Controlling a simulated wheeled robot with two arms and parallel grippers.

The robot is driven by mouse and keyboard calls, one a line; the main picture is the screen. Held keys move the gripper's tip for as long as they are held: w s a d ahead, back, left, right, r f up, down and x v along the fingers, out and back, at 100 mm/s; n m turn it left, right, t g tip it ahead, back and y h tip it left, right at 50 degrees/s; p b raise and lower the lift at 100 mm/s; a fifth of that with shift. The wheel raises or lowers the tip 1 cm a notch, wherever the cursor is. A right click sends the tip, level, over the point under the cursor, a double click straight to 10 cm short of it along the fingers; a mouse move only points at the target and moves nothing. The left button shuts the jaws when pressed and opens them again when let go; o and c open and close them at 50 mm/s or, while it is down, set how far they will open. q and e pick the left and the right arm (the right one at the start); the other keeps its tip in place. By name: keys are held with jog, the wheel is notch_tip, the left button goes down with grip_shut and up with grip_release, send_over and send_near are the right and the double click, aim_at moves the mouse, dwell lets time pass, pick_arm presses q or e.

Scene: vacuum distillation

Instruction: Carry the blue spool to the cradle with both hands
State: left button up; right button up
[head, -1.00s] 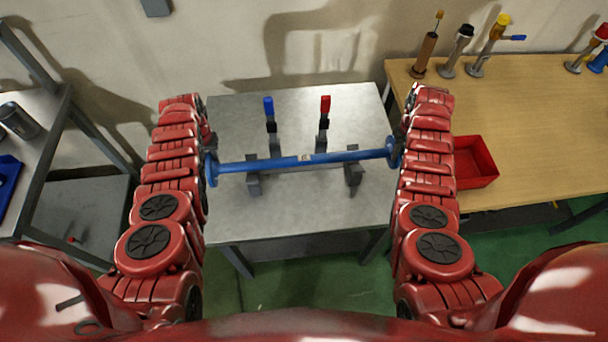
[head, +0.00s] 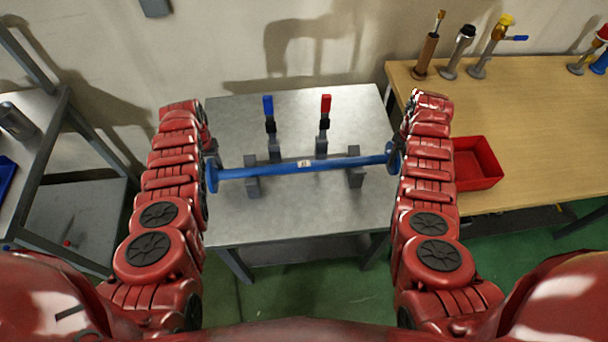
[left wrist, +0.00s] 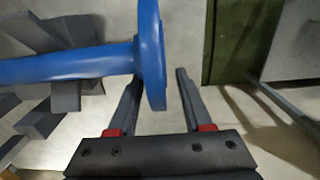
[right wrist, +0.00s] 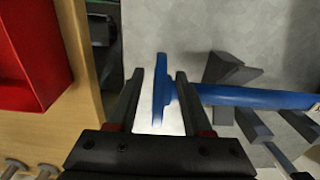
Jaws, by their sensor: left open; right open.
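The blue spool (head: 285,168) lies level across the two grey blocks of the cradle (head: 252,187) on the metal table. The block tops show behind the bar and their lower parts in front of it. My left gripper (left wrist: 160,76) is open, with its fingers on either side of the spool's left flange (left wrist: 152,55). My right gripper (right wrist: 159,72) is open, with its fingers on either side of the right flange (right wrist: 159,95). Contact between fingers and flanges cannot be told. In the head view my arms mostly hide both grippers.
Two upright clamps, one with a blue handle (head: 268,106) and one with a red handle (head: 326,104), stand behind the spool. A red bin (head: 478,165) sits on the wooden bench (head: 540,110) at right. The metal table's front part (head: 300,220) is clear.

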pick_arm(q)
jog(key=shift+w+r, duration=0.1)
jog(key=shift+r, duration=0.2)
notch_tip(320, 180, up, 10)
jog(key=shift+r, duration=0.7)
pick_arm(e)
jog(key=shift+r, duration=0.15)
notch_tip(320, 180, up, 12)
